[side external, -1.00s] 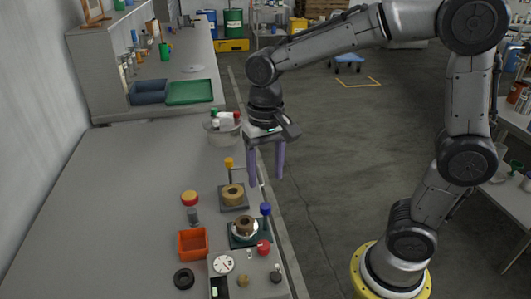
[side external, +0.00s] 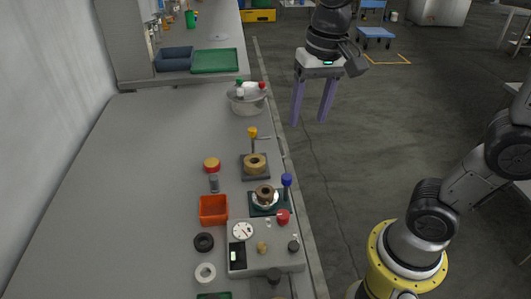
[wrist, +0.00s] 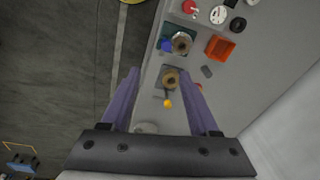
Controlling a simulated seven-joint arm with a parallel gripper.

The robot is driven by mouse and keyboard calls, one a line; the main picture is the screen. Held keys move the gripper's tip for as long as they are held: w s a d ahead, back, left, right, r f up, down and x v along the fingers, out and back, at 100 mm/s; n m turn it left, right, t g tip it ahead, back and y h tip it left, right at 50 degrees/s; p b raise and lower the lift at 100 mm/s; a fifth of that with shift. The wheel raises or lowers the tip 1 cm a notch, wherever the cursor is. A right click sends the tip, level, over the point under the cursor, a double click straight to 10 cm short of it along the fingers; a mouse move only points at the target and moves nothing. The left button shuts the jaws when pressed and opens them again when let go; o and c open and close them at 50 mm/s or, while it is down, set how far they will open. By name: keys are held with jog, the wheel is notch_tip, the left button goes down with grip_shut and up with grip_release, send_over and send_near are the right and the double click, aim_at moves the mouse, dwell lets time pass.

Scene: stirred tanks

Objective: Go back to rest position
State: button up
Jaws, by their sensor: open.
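My gripper (side external: 310,118) is open and empty, with two long purple fingers pointing down. In the side view it hangs in the air past the right edge of the grey bench, above the floor side. In the wrist view the open fingers (wrist: 162,78) frame the bench from above. Below are a stand with a brown ring and a yellow knob (side external: 254,160), and a dark green stand with a blue knob (side external: 268,203). Both stands also show in the wrist view. Nothing is between the fingertips.
A grey bowl with bottles (side external: 246,102) stands near the bench edge. An orange bin (side external: 213,210), a red-topped jar (side external: 211,164) and a grey control box (side external: 265,252) with knobs are on the bench. Green and blue trays (side external: 213,61) lie at the back. The left bench is clear.

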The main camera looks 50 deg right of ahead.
jog(key=s+d+f+n+t, duration=0.2)
jog(key=s+f+n+t, duration=0.2)
jog(key=s, duration=0.6)
jog(key=n, duration=0.2)
jog(key=shift+s+d+f+n, duration=0.2)
jog(key=shift+s+n, duration=0.05)
jog(key=shift+n, duration=0.05)
